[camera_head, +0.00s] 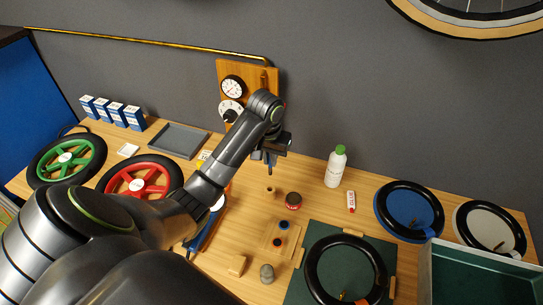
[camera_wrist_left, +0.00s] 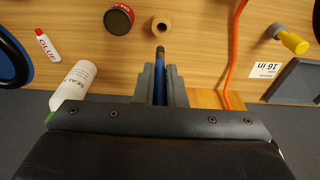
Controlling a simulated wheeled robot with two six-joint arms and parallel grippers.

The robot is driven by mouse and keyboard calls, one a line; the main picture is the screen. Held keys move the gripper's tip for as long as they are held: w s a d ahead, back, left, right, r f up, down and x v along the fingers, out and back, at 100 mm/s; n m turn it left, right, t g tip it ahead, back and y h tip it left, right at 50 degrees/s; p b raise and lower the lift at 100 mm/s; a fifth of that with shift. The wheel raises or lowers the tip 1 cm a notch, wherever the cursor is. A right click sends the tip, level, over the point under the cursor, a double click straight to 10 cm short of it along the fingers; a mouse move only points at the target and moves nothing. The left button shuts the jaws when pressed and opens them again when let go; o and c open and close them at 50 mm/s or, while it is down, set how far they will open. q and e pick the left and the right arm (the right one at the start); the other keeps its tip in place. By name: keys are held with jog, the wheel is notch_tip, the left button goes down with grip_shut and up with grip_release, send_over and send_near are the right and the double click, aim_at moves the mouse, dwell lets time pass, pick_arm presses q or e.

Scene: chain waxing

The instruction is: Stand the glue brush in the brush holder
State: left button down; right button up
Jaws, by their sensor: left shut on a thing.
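My left gripper (camera_head: 269,157) is above the bench, shut on the glue brush. In the left wrist view its two grey fingers (camera_wrist_left: 159,72) grip the brush's blue handle (camera_wrist_left: 159,84), and the brush's dark brown end (camera_wrist_left: 160,54) points out past the fingertips. The brush holder looks to be the small round wooden block with a hole, standing on the bench (camera_head: 270,190); it also shows in the left wrist view (camera_wrist_left: 162,25), just beyond the brush end. The brush appears apart from it. My right gripper is not in view.
A red tin (camera_head: 293,200) stands close to the holder. A white bottle with a green cap (camera_head: 336,168) and a glue tube (camera_head: 351,202) are to the right. A wooden block with dark rings (camera_head: 278,239) lies in front. An orange cord (camera_wrist_left: 236,60) runs beside the gripper.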

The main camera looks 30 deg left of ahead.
pick_arm(q)
notch_tip(320, 180, down, 3)
jog(key=shift+s+f, duration=0.1)
jog(key=shift+f, duration=0.1)
notch_tip(320, 180, down, 2)
jog(key=shift+f+b, duration=0.6)
jog(key=shift+f, duration=1.55)
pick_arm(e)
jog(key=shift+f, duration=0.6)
pick_arm(q)
jog(key=c, duration=1.4)
grip_release()
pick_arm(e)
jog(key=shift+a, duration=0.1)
